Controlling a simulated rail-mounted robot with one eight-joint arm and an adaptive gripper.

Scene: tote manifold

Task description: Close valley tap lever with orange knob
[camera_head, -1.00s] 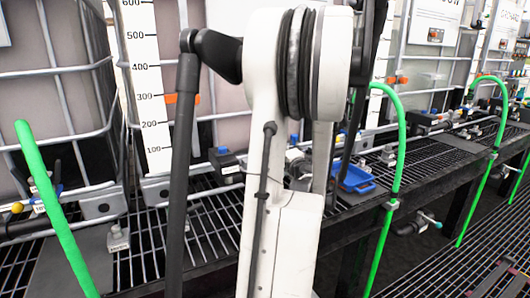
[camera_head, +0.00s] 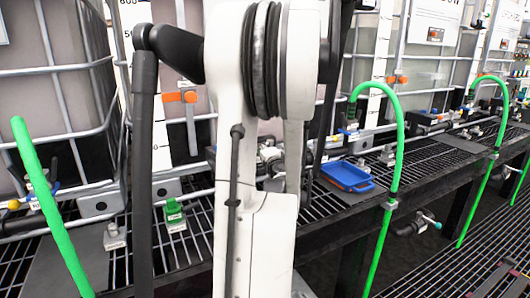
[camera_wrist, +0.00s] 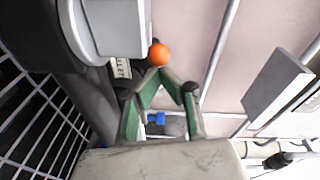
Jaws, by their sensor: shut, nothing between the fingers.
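The orange knob (camera_wrist: 158,54) shows in the wrist view, just beyond my fingertips, next to a dark fitting. Most of the lever under the knob is hidden. My gripper (camera_wrist: 160,74) has green-sided fingers that converge at their tips, shut with nothing held. The tips are very close to the knob; I cannot tell whether they touch it. In the head view my arm hides the gripper, and I cannot make out this knob there.
A caged tank wall (camera_wrist: 210,60) fills the wrist view's upper right, with a grey plate (camera_wrist: 276,88) there. A blue fitting (camera_wrist: 156,118) lies beyond the fingers. In the head view, a green hose (camera_head: 400,140) and blue tray (camera_head: 346,177) stand right of my arm, above grating.

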